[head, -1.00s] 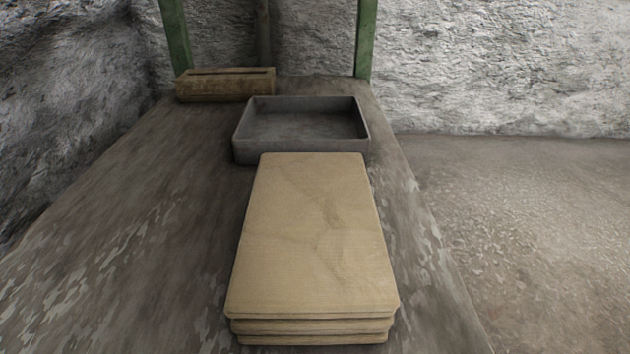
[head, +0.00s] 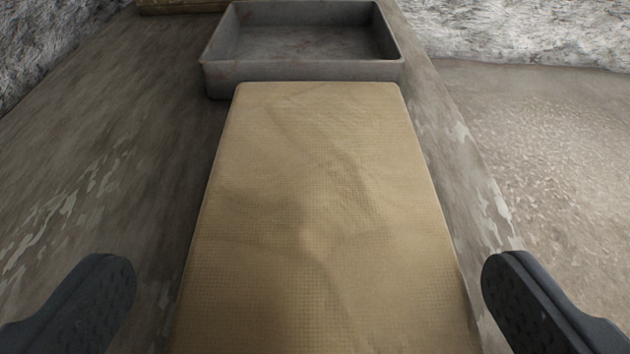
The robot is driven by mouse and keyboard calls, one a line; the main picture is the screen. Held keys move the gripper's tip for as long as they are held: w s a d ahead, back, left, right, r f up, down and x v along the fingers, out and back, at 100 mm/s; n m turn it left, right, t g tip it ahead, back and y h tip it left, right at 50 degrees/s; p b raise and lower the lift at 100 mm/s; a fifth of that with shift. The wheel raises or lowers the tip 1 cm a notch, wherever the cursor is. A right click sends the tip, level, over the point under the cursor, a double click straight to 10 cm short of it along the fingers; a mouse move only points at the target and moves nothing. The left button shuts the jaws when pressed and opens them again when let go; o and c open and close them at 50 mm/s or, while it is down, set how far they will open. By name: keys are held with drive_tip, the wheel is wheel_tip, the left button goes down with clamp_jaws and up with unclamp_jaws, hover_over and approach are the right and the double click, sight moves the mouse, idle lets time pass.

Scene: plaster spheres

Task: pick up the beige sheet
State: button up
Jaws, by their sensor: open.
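The beige sheet (head: 320,215) lies flat, filling the middle of the head view, with a woven texture and faint creases. Its near end runs out of the frame. In the earlier frame it is the top of a small stack; the layers under it are hidden now. My gripper (head: 310,275) is open and empty. One dark finger shows at the lower left and one at the lower right, on either side of the sheet and apart from its edges. How high the fingers are above the table cannot be told exactly.
A grey shallow tray (head: 303,72) stands on the worn table (head: 105,165) just beyond the sheet's far end and looks empty. Part of a brown block (head: 180,6) shows at the top left. The table's right edge drops to a rough floor (head: 560,150). The table left of the sheet is clear.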

sight(317, 219)
drive_tip(key=shift+b+x, duration=1.15)
drive_tip(key=shift+x, duration=1.35)
drive_tip(key=shift+d+r, duration=0.15)
drive_tip(key=c, duration=0.9)
drive_tip(key=shift+r, duration=0.1)
